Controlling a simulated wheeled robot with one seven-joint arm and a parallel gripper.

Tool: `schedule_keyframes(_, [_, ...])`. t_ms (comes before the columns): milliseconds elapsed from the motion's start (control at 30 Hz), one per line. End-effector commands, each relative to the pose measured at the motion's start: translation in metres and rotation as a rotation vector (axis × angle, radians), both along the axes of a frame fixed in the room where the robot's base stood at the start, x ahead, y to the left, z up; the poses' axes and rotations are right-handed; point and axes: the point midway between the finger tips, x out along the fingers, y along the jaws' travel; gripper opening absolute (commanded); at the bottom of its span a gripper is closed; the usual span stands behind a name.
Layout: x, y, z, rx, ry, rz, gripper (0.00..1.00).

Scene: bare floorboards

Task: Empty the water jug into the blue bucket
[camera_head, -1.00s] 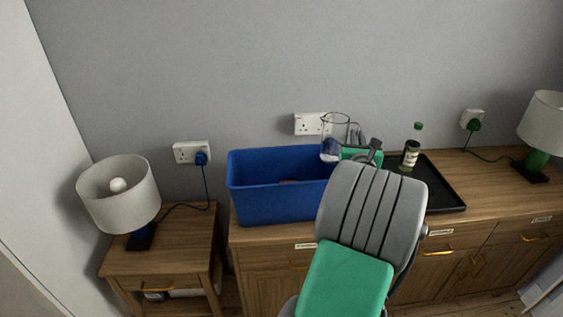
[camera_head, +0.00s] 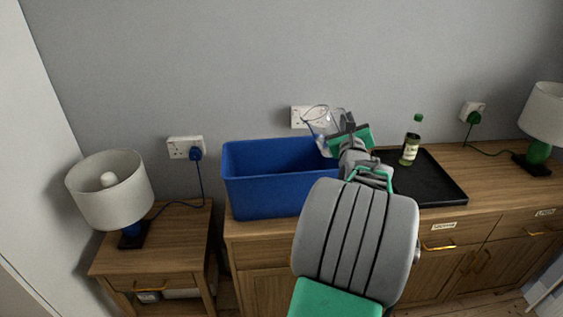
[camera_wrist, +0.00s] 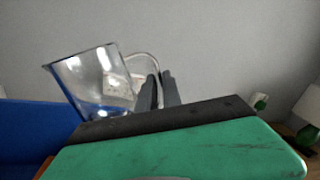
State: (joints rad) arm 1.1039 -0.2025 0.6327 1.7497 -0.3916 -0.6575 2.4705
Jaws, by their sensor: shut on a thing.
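The clear glass water jug (camera_head: 320,123) is tilted to the left, with its mouth toward the upper left, over the right end of the blue bucket (camera_head: 266,195). My gripper (camera_head: 347,120) is shut on the jug's handle, on the jug's right side. The wrist view shows the jug (camera_wrist: 92,82) leaning left, with my gripper fingers (camera_wrist: 160,90) at its handle. The bucket (camera_wrist: 30,128) is at the left there. I cannot tell how much water is in the jug. Part of the bucket's inside is hidden by its front wall.
The bucket stands on a wooden sideboard (camera_head: 500,175). A black tray (camera_head: 440,185) with a green-capped bottle (camera_head: 411,142) is to the right. Lamps stand at the far left (camera_head: 110,190) and far right (camera_head: 545,118). Wall sockets (camera_head: 185,147) are behind.

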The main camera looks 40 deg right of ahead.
Motion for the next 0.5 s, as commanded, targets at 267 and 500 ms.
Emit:
schedule_keyframes(267, [0.012,0.016,0.005,-0.153,0.099,0.001,0.0])
schedule_keyframes(500, [0.017,0.024,0.01,-0.281,0.19,0.001,0.0])
